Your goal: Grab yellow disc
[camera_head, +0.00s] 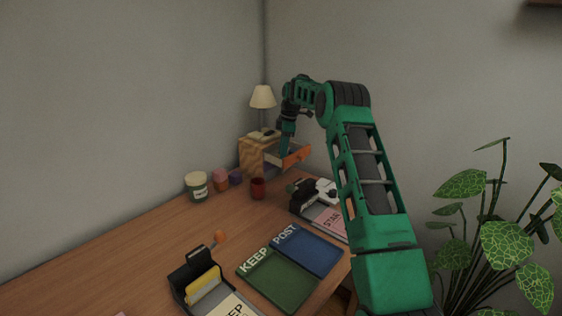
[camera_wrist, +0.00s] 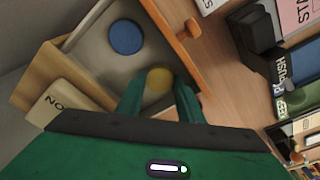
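The yellow disc (camera_wrist: 160,78) lies in an open drawer (camera_wrist: 92,50) of a small wooden cabinet, seen in the wrist view. My gripper (camera_wrist: 158,92) reaches into the drawer, with its two green fingers apart on either side of the disc's near part. I cannot tell whether the fingers touch it. A blue disc (camera_wrist: 126,37) lies farther in the same drawer. In the head view, my gripper (camera_head: 285,152) is at the cabinet (camera_head: 250,158), above the pulled-out drawer with the orange front (camera_head: 296,157). The yellow disc is hidden there.
A lamp (camera_head: 263,97) stands behind the cabinet. A black stamp holder (camera_head: 305,196), KEEP tray (camera_head: 272,283) and POST tray (camera_head: 315,252) lie nearer. Open desk (camera_head: 150,245) lies left.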

